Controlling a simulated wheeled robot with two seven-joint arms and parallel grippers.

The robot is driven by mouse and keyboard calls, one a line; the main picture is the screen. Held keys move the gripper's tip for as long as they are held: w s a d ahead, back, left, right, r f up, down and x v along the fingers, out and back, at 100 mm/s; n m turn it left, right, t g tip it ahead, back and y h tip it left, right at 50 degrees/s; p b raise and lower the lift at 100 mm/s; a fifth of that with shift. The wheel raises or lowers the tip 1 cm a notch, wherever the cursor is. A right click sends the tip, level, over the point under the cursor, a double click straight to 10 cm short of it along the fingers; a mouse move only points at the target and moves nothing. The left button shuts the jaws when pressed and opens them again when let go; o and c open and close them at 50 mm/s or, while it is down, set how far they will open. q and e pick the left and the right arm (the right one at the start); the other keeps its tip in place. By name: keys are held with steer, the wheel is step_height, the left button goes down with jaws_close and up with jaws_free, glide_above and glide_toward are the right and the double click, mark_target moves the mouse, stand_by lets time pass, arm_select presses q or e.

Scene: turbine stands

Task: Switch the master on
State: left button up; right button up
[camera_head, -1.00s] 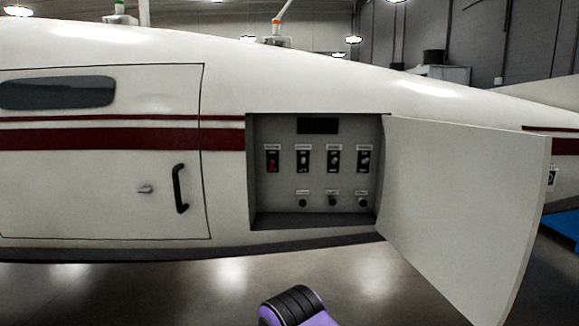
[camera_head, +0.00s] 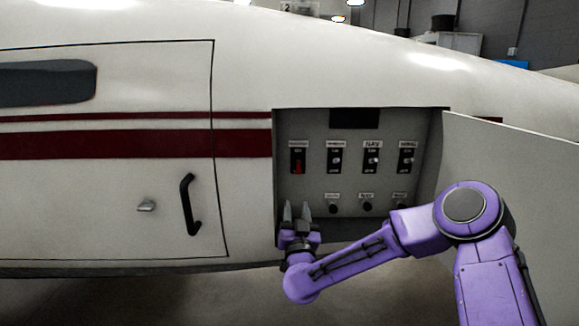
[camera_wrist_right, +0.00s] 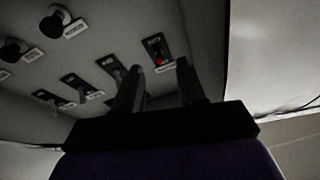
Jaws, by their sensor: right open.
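The master switch, with a red toggle (camera_head: 298,167), is the leftmost of a row of switches on the grey panel (camera_head: 350,187) inside an open bay of the white fuselage. Its red toggle also shows in the right wrist view (camera_wrist_right: 159,61), just beyond the fingers. My right gripper (camera_head: 296,211) is open and empty, its fingers pointing up at the panel's lower left, below the red toggle. I cannot tell whether a finger touches the panel. In the right wrist view my right gripper (camera_wrist_right: 160,82) has its two fingers apart. My left gripper is not in view.
The open bay door (camera_head: 510,190) stands at the right, behind my right arm. Other switches (camera_head: 372,160) sit right of the red one, with round knobs (camera_head: 367,207) below. A closed door with a black handle (camera_head: 188,205) is at the left.

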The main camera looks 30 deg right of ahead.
mark_target(298, 168)
steer(key=shift+m+h, duration=0.4)
steer(key=shift+h, duration=0.3)
steer(key=p+x, duration=0.1)
steer(key=x, duration=0.3)
steer(key=r+p+x, duration=0.1)
steer(key=x, duration=0.3)
steer(key=s+r+p+x, duration=0.1)
steer(key=x, duration=0.3)
steer(key=shift+w+d+r+p, duration=0.15)
steer(key=shift+d+r+p, duration=0.1)
steer(key=shift+p, duration=0.15)
jaws_close()
